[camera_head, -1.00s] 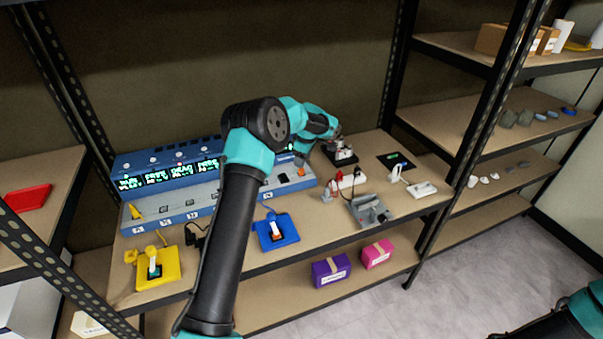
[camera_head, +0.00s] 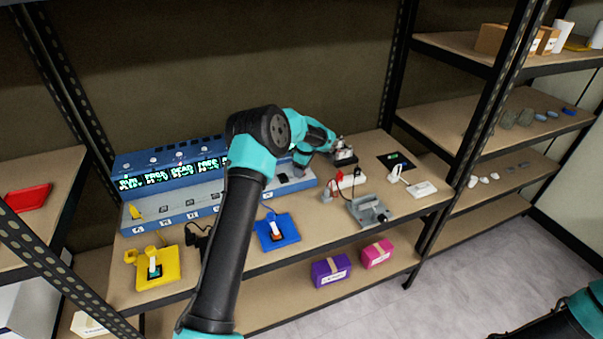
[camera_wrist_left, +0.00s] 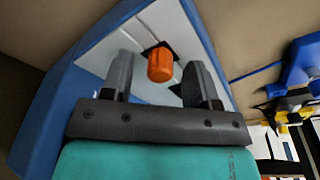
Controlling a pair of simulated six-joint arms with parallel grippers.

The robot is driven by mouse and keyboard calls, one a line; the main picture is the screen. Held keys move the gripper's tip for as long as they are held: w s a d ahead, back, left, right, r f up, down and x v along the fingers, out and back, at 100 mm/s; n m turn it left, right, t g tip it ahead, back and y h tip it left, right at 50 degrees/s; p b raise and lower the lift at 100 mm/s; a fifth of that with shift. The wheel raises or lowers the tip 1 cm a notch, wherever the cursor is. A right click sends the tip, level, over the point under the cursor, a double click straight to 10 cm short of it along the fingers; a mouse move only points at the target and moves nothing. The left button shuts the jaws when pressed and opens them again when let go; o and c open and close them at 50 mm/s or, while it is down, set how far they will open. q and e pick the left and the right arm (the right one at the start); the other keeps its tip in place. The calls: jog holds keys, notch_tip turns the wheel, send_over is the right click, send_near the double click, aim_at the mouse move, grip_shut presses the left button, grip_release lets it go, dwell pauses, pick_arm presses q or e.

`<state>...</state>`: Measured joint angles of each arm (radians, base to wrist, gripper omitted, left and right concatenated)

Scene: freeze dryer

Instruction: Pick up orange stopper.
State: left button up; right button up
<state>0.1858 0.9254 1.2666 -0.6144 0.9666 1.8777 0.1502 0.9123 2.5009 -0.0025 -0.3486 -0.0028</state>
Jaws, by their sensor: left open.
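The orange stopper (camera_wrist_left: 160,66) shows in the left wrist view, at a dark square slot on the white top of the blue machine (camera_wrist_left: 88,50). My left gripper (camera_wrist_left: 162,78) is open, with one finger on each side of the stopper in that view. I cannot tell whether either finger touches it. In the head view, my left gripper (camera_head: 301,165) is at the right end of the long blue machine (camera_head: 190,205), and the stopper is hidden there by my gripper. My right gripper is not in view; part of my right arm shows at the lower right.
A blue stand (camera_head: 277,231) and a yellow stand (camera_head: 157,268) sit along the table front. Purple (camera_head: 331,270) and pink (camera_head: 377,253) boxes are on the shelf below.

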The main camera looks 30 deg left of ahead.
pick_arm(q)
jog(key=c, duration=1)
jog(key=shift+r, duration=0.1)
jog(key=shift+r, duration=1.75)
jog(key=s+d+r, duration=0.1)
jog(key=s+d, duration=0.7)
jog(key=s, duration=0.5)
jog(key=shift+s+d+r, duration=0.15)
jog(key=shift+s+d, duration=0.05)
jog(key=shift+s, duration=0.1)
jog(key=shift+a, duration=0.15)
